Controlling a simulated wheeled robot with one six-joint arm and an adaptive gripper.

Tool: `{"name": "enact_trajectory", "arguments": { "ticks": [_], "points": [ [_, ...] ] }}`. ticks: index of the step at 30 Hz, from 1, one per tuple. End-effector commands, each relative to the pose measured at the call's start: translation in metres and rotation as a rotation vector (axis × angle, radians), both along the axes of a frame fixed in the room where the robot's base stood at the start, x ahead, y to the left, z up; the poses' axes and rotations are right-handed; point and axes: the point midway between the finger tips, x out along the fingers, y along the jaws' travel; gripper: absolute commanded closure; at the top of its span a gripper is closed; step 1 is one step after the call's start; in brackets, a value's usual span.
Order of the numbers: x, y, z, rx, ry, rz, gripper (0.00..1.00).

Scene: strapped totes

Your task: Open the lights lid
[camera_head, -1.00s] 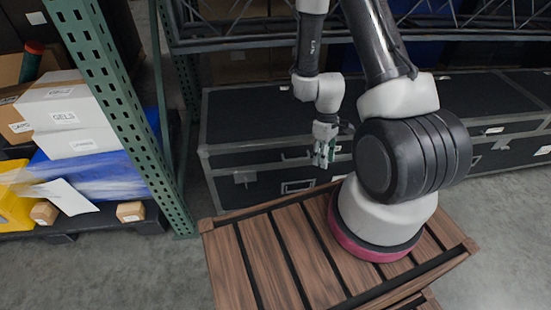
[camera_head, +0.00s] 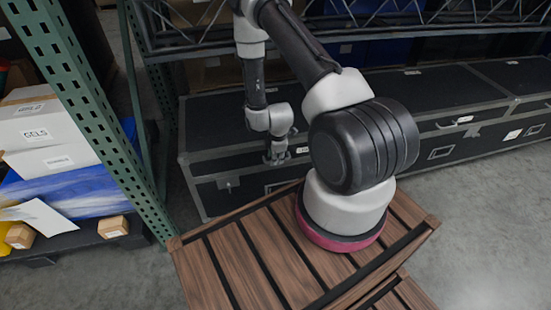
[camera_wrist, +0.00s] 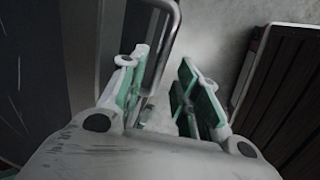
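A long black case (camera_head: 207,170) with metal edging stands on the floor under the rack in the head view. Its black lid (camera_head: 212,122) lies flat and closed. Its label is too small to read. My gripper (camera_head: 277,154) is at the case's front, near the upper edge. In the wrist view my gripper (camera_wrist: 168,88) is open, its green-padded fingers apart. A bent metal handle (camera_wrist: 167,45) comes down between the fingers, close to the left one. I cannot tell whether they touch.
A second black case (camera_head: 505,82) continues to the right. A green rack post (camera_head: 95,120) stands at left, beside shelves with white boxes (camera_head: 38,137). My base's wooden slatted deck (camera_head: 222,272) is in front of the case, with a narrow strip of floor between.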

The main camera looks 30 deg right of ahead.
Motion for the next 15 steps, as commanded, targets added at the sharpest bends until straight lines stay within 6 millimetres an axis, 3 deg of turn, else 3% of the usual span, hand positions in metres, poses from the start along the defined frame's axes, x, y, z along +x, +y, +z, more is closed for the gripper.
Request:
{"name": "enact_trajectory", "arguments": {
  "ticks": [4, 12, 15],
  "points": [
    [0.0021, -0.0007, -0.012, 0.0, 0.001, 0.0, 0.68],
    [0.0027, -0.0008, -0.0137, 0.0, 0.0, -0.001, 0.68],
    [0.0026, -0.0008, -0.0137, 0.0, 0.0, -0.001, 0.84]
  ]
}}
